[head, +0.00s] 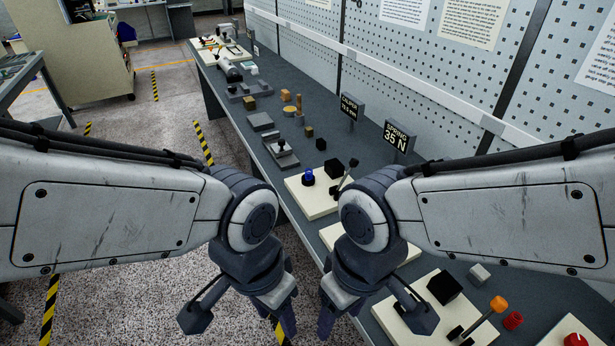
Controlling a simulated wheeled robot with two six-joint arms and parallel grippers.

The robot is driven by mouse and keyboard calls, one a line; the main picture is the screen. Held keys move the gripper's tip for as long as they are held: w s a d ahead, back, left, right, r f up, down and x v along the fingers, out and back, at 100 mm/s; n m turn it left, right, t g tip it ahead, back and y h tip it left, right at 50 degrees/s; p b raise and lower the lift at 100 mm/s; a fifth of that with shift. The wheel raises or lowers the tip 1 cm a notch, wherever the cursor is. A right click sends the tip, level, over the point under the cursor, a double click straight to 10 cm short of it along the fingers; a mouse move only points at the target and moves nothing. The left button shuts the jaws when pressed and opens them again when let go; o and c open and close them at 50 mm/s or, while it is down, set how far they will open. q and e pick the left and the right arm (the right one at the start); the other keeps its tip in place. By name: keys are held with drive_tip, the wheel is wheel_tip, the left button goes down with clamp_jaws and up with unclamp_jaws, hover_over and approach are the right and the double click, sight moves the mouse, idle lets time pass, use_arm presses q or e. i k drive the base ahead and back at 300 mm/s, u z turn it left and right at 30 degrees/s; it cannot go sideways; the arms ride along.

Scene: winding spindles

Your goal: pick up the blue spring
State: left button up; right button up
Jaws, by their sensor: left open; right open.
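A small blue piece (308,176) with a dark base stands on a cream board (312,203) on the bench, beyond my grippers. It is too small to tell whether it is a spring or a lamp, and no other clearly blue spring shows. My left gripper (240,320) is open and empty, pointing down over the floor at the bench's near side. My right gripper (375,318) is open and empty, pointing down by the bench's near edge. Both are apart from the blue piece.
Black blocks and levers sit on cream boards. Signs (397,138) read "SPRING 35 N" and "CALIPER". Grey and wooden blocks fill the far bench. A pegboard wall (440,70) stands behind.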

sight(306, 176)
drive_tip(key=k, duration=0.6)
drive_tip(key=u, duration=0.7)
drive_tip(key=i, duration=0.65)
drive_tip(key=u, duration=0.65)
drive_tip(key=i, duration=0.7)
drive_tip(key=z, duration=0.5)
drive_tip(key=i, duration=0.8)
drive_tip(key=z, duration=0.7)
